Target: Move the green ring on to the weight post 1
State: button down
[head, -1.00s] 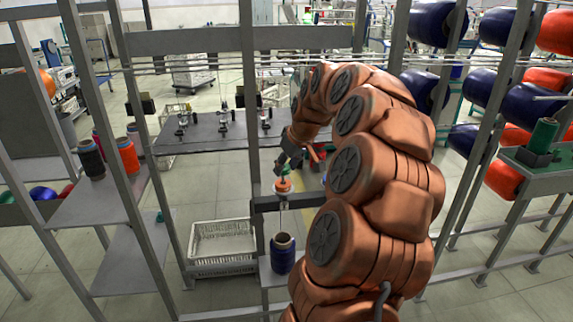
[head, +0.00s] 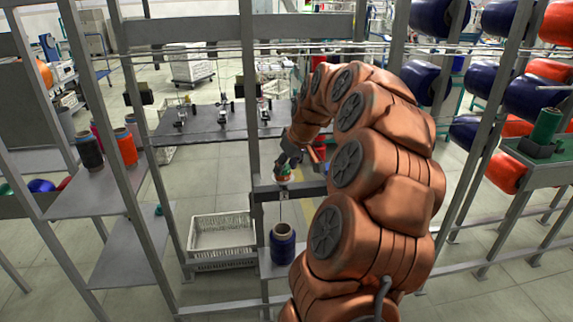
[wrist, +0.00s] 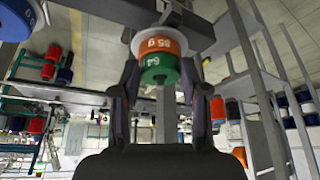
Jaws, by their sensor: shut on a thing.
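The green ring (wrist: 160,69), marked 64, sits between the two fingers of my gripper (wrist: 165,92) in the wrist view. My gripper is shut on it. An orange ring (wrist: 154,46), marked 85 g, lies directly against the green ring, with a white ring (wrist: 150,30) beyond that. In the head view the small stack, green and orange (head: 283,171), stands at the dark bracket (head: 310,189), just under my gripper (head: 285,163). The post inside the rings is mostly hidden. I cannot read which post it is.
A blue bobbin (head: 283,244) stands below the bracket. A white basket (head: 222,236) is left of it. Steel uprights (head: 250,100) frame the spot. A grey table (head: 205,122) is behind. Bobbins stand on the left shelf (head: 95,192), and large spools (head: 540,98) hang at right.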

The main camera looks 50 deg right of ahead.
dwell(0.3)
jog(key=c, duration=0.5)
grip_release()
jog(key=shift+r, duration=0.1)
jog(key=v, duration=1.2)
jog(key=shift+w+a, duration=0.1)
jog(key=shift+a, duration=0.05)
